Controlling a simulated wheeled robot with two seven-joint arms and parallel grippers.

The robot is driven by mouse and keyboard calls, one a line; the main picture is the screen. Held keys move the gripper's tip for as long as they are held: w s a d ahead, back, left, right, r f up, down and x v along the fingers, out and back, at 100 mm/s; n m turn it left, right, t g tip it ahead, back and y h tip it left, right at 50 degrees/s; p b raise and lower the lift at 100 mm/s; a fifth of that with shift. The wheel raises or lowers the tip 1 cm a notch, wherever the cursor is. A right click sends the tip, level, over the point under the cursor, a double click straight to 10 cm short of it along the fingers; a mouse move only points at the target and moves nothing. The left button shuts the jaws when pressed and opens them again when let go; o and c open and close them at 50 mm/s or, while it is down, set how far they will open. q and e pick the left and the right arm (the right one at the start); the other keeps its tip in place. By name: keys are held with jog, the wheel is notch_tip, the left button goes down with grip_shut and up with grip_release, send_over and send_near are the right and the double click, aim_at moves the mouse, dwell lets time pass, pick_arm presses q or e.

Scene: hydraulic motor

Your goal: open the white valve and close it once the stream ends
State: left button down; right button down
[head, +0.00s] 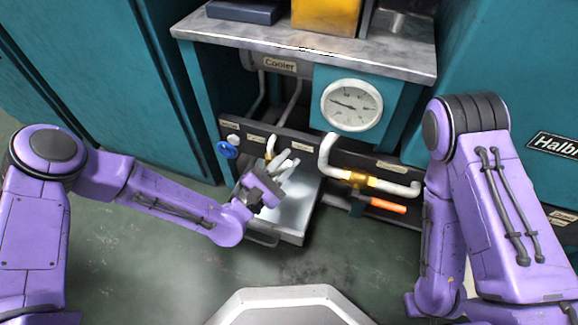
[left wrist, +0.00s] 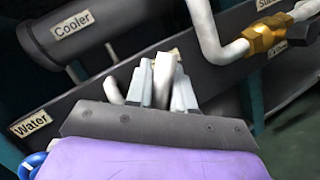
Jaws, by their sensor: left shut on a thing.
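The white valve's handle (left wrist: 163,78) shows between the two grey fingers in the left wrist view. My left gripper (head: 284,166) is shut on it, in front of the dark pipe panel; it also shows in the left wrist view (left wrist: 161,84). In the head view the fingers largely hide the handle. A metal tray (head: 298,207) lies below the gripper. I cannot make out a stream; the gripper covers part of the area over the tray. My right arm is at the right, and its gripper is out of the picture.
A blue valve wheel (head: 226,150) is left of the gripper. A white pipe with a brass fitting (head: 356,180) and an orange handle (head: 388,206) are to the right. A round gauge (head: 352,105) sits above. The green floor in front is clear.

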pick_arm(q)
jog(key=shift+a+r+n, duration=0.1)
jog(key=shift+a+n, duration=0.1)
jog(key=shift+n, duration=0.1)
pick_arm(e)
jog(key=shift+w+d+f, duration=0.1)
jog(key=shift+w, duration=0.05)
pick_arm(q)
jog(key=c, duration=1.1)
grip_release()
jog(key=p+v, duration=0.3)
jog(key=v, duration=0.7)
jog(key=shift+s+a, duration=0.15)
jog(key=shift+s, duration=0.1)
pick_arm(e)
jog(key=s+a+r+g+y, duration=0.1)
jog(key=s+a+r+g, duration=0.1)
jog(key=s+a+r, duration=0.1)
jog(key=shift+s+a+r+g, duration=0.3)
jog(key=shift+s+r, duration=0.4)
jog(key=shift+r, duration=0.1)
